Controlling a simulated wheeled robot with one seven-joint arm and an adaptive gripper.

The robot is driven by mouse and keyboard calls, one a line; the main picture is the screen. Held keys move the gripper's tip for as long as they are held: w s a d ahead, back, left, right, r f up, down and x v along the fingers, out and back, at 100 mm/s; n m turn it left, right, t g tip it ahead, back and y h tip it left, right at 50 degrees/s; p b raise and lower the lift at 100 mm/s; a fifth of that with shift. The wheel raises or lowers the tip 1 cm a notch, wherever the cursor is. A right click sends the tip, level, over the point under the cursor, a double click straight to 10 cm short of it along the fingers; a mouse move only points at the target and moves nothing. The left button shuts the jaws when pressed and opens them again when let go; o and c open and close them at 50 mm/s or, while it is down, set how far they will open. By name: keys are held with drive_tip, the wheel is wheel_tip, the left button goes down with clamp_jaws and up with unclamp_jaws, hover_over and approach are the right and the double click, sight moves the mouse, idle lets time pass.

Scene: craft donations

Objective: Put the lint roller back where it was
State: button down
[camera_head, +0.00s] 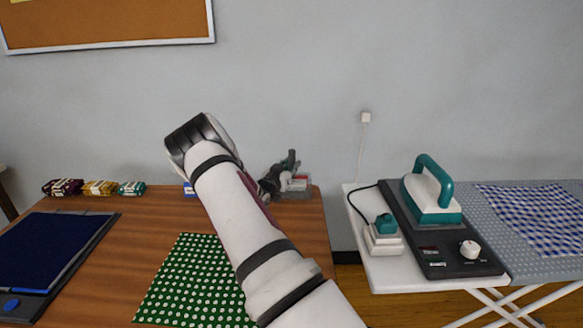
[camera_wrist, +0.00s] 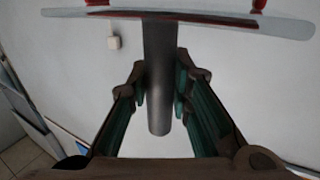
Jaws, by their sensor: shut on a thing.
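In the wrist view my gripper (camera_wrist: 158,85) is shut around a smooth grey round handle (camera_wrist: 159,105), apparently the lint roller's. Its far end meets a long clear strip (camera_wrist: 225,22) with red parts at the top edge; I cannot tell whether that strip belongs to it or stands behind. In the head view my gripper (camera_head: 283,172) is a small dark shape at the back right of the wooden table. My arm and gripper hide much of this spot.
Several banded bundles (camera_head: 99,188) lie at the table's back left. A dark blue mat (camera_head: 45,250) and green dotted cloth (camera_head: 190,285) lie nearer. To the right, across a gap, an ironing board (camera_head: 505,240) bears an iron (camera_head: 432,195). The wall is close behind.

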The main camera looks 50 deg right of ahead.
drive_tip(key=shift+f, duration=0.15)
drive_tip(key=shift+f+b, duration=0.35)
drive_tip(key=shift+b, duration=0.1)
drive_tip(key=c, duration=1.5)
unclamp_jaws()
drive_tip(key=shift+o, duration=0.2)
